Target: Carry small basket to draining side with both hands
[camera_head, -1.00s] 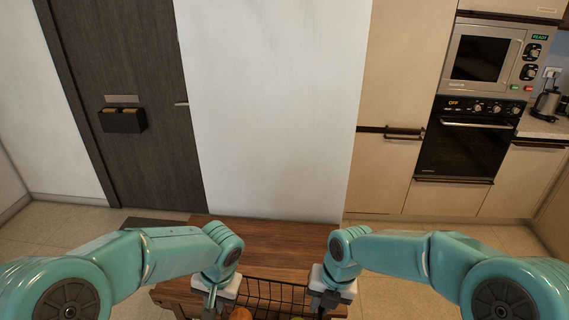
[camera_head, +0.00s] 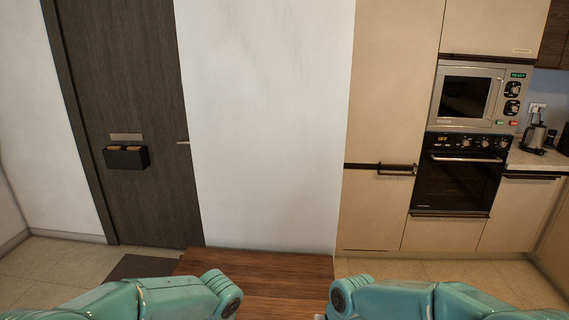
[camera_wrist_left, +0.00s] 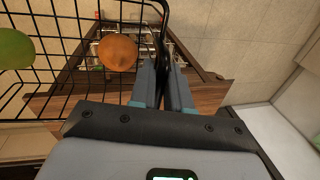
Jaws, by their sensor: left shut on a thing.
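The small basket is black wire mesh; its dark rim (camera_wrist_left: 164,14) and side show in the left wrist view, at the upper left and centre. An orange round item (camera_wrist_left: 117,53) and a green round item (camera_wrist_left: 14,48) show through or within the mesh. My left gripper (camera_wrist_left: 160,75) is shut on the basket's rim, with its fingers close together around the wire. In the head view the basket and both grippers are below the lower edge; only my two arms' upper links show. My right gripper is not visible in either current view.
A wooden tabletop (camera_head: 262,268) lies at the bottom centre, against a white wall (camera_head: 262,120). A dark door (camera_head: 125,80) is at left. Beige cabinets (camera_head: 385,110), an oven (camera_head: 458,185), a microwave (camera_head: 466,97) and a counter with a kettle (camera_head: 535,137) are at right. Floor is clear on both sides of the table.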

